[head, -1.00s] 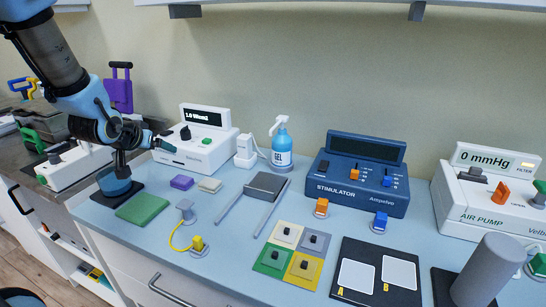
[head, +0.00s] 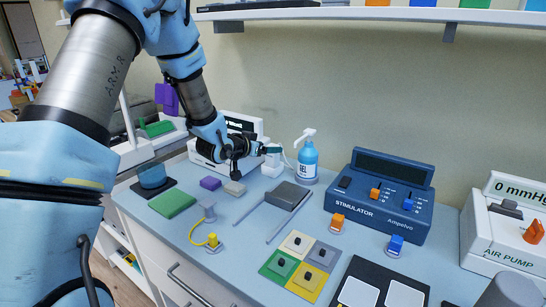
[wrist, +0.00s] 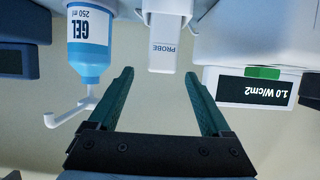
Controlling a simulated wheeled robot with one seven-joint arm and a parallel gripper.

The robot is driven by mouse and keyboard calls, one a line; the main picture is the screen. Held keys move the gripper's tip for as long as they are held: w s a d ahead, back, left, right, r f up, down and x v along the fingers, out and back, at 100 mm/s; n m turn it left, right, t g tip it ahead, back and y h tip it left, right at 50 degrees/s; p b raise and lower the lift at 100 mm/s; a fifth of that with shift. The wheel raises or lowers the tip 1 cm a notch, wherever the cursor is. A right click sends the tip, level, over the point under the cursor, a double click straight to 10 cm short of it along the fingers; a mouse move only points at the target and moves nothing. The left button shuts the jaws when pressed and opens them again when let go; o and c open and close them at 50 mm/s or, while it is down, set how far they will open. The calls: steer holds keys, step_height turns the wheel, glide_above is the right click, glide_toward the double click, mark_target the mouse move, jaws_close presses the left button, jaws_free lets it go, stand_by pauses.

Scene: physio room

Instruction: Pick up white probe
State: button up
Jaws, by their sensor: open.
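The white probe (wrist: 165,50), marked PROBE, shows in the wrist view beyond my gripper (wrist: 159,73). The two dark green fingers are apart and empty, and the probe lies ahead between their lines. In the head view my gripper (head: 278,150) is above the back of the counter, between the white ultrasound unit and the gel bottle. There the probe is mostly hidden behind the gripper and cannot be made out clearly.
The blue gel bottle (head: 307,165) stands close right of my gripper; it is also in the wrist view (wrist: 89,50). The white unit (wrist: 250,92) with its 1.0 W/cm2 display is on the other side. A blue stimulator (head: 382,193) stands further right.

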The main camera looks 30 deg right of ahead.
steer(key=p+x, duration=0.1)
steer(key=x, duration=0.2)
steer(key=shift+w+d+p, duration=0.15)
steer(key=shift+d+p, duration=0.1)
steer(key=shift+p, duration=0.1)
steer(key=shift+w+d+f, duration=0.2)
steer(key=shift+d, duration=0.05)
jaws_close()
